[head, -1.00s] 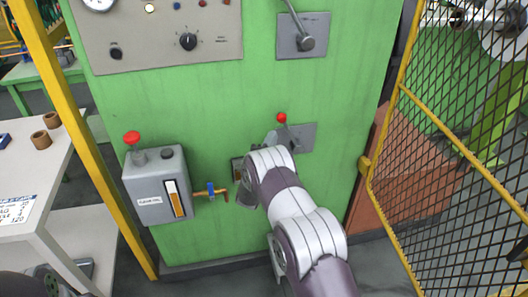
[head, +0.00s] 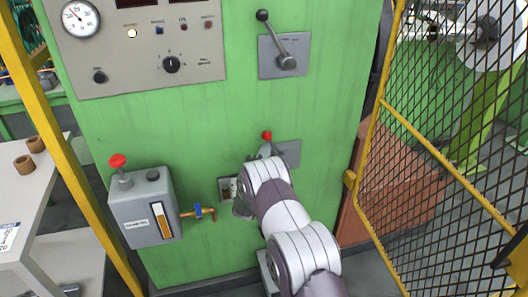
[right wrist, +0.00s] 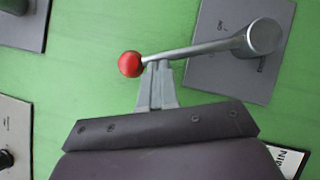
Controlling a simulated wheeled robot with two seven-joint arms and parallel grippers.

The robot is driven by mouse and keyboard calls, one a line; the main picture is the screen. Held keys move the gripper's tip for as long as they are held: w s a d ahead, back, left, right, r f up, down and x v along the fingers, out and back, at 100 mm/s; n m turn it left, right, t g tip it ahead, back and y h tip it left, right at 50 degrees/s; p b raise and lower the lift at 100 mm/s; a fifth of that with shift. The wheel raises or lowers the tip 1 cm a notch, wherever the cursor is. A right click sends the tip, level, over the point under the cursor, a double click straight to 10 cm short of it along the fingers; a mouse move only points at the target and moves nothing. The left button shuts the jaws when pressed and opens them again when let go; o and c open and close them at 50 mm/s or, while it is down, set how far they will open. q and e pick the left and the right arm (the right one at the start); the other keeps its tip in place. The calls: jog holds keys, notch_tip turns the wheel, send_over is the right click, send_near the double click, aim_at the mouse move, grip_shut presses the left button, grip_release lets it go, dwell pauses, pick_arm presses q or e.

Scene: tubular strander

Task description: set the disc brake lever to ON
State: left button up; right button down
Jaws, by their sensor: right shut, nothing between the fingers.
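A lever with a red ball knob (head: 267,135) is mounted on a grey plate (head: 289,153) low on the green machine front. In the right wrist view its red ball (right wrist: 131,64) is at the left, and its silver arm (right wrist: 195,49) runs right to a round hub on the plate (right wrist: 215,70), which carries small lettering. My right gripper (right wrist: 157,68) is shut and empty, its tips at the lever arm just right of the ball; I cannot tell whether they touch. In the head view my right arm partly hides the gripper. My left gripper is not in view.
A second lever with a black knob (head: 262,16) sits on a plate above. A grey oil box (head: 128,215) with a red knob and a pipe stands out at the left. A yellow-framed mesh guard (head: 440,150) is at the right, a table (head: 18,200) at the left.

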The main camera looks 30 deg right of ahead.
jog(key=shift+d+r, duration=0.2)
jog(key=shift+r, duration=0.05)
jog(key=s+d+r+m+g+y+p, duration=0.1)
jog(key=s+d+m+g+y+p, duration=0.1)
jog(key=d+m+p, duration=0.3)
jog(key=d+m+g+y, duration=0.1)
jog(key=d+m, duration=0.1)
jog(key=d, duration=0.2)
jog(key=shift+s+d+r, duration=0.15)
jog(key=shift+r, duration=0.2)
dwell(0.6)
jog(key=shift+r, duration=0.1)
